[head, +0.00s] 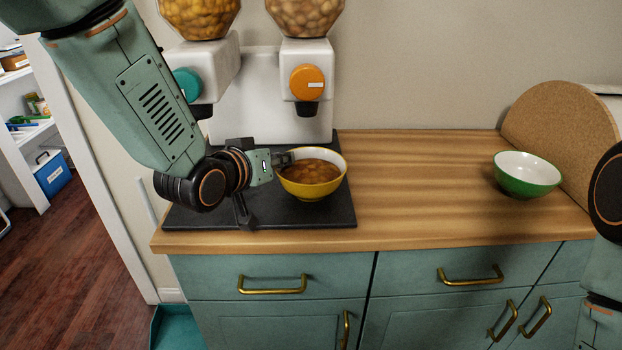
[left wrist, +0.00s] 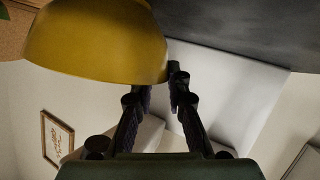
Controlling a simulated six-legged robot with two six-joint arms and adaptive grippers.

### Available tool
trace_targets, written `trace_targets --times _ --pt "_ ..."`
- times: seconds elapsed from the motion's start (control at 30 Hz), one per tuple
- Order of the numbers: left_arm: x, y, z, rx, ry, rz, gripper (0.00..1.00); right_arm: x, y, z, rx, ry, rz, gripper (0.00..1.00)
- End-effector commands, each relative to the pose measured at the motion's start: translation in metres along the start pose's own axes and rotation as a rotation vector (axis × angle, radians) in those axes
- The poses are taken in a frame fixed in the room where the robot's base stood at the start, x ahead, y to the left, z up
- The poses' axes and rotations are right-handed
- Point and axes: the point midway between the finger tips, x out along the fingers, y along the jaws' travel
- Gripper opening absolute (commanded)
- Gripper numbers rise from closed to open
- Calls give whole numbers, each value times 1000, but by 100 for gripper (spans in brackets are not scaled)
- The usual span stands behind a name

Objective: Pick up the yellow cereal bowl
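The yellow cereal bowl (head: 312,189), filled with brown-orange cereal, is upright on the black mat (head: 260,217) under the dispenser. My left gripper (head: 284,158) is at the left rim of the bowl. In the left wrist view the bowl (left wrist: 95,45) appears upside down, and its rim edge lies at the fingertips of my left gripper (left wrist: 158,85). One fingertip is hidden behind the bowl wall and the other is beside it. I cannot tell whether the fingers are closed on the rim. My right gripper is out of view; only part of that arm shows at the right edge.
The white cereal dispenser (head: 262,95) stands behind the bowl, with an orange knob (head: 308,83) above it. A green bowl (head: 526,175) and a round cork board (head: 560,135) are at the right. The wooden counter (head: 425,190) between is clear.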

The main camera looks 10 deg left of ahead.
Motion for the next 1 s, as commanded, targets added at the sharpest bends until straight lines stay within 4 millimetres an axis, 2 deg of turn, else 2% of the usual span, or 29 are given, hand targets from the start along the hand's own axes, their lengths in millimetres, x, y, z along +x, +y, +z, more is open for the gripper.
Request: trace_targets --times 0.03,0.13,0.8,1.0 --pt "0 0 0 0 0 0 9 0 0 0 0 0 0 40" --pt "0 0 0 0 0 0 0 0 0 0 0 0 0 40" --pt "0 0 0 -1 1 0 0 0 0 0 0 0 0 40" --pt "-2 1 -5 -1 1 0 0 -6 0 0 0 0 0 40"
